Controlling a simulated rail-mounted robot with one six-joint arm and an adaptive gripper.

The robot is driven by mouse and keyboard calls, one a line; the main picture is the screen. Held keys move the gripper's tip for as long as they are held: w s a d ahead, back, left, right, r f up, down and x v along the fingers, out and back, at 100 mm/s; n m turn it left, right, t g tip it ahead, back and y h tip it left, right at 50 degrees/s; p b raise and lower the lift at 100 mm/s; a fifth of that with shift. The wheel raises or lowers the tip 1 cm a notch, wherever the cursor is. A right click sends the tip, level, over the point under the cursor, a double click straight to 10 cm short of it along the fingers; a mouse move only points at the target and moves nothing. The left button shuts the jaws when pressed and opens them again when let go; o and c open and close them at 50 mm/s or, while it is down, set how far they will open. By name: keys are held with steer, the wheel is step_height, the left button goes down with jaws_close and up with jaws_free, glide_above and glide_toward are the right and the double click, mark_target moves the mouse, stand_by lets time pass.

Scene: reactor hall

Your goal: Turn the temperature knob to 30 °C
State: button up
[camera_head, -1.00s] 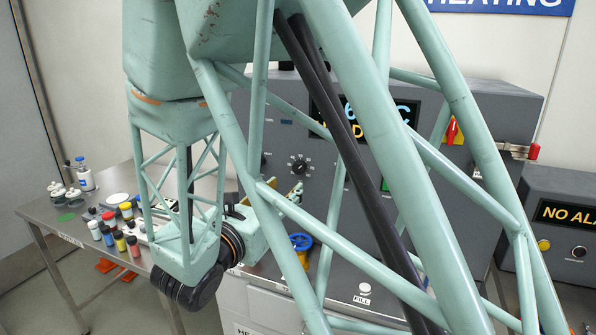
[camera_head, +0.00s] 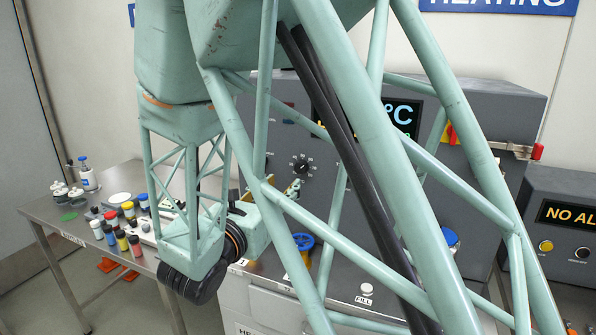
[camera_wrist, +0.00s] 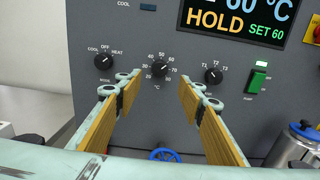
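The temperature knob (camera_wrist: 160,68) is a round black dial on the grey panel, ringed by numbers from 20 to 80 with °C below. Its pointer seems turned to the upper right, near 60. It also shows in the head view (camera_head: 301,166). The display (camera_wrist: 238,18) reads 60 °C, HOLD, SET 60. My gripper (camera_wrist: 160,84) is open and empty, its yellow-padded fingers left and right of the knob in the wrist view. The knob shows in the gap, apparently untouched. In the head view my arm hides much of the panel.
A COOL/OFF/HEAT knob (camera_wrist: 103,60) is left of the temperature knob, and a T1/T2/T3 knob (camera_wrist: 213,75) is right of it. A green switch (camera_wrist: 258,82) is further right. A blue handwheel (camera_wrist: 165,155) is below. A side table (camera_head: 60,218) holds several bottles.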

steer(key=b+x, duration=0.1)
steer(key=x, duration=1.1)
steer(key=shift+c, duration=0.8)
steer(key=c, duration=0.7)
steer(key=shift+a+n+p, duration=0.1)
steer(key=shift+n+p, duration=0.3)
steer(key=shift+n, duration=0.1)
steer(key=n+p, duration=2.5)
steer(key=p, duration=0.1)
steer(key=shift+a+f+n, duration=0.1)
steer(key=shift+f+n, duration=0.2)
steer(key=shift+n, duration=0.1)
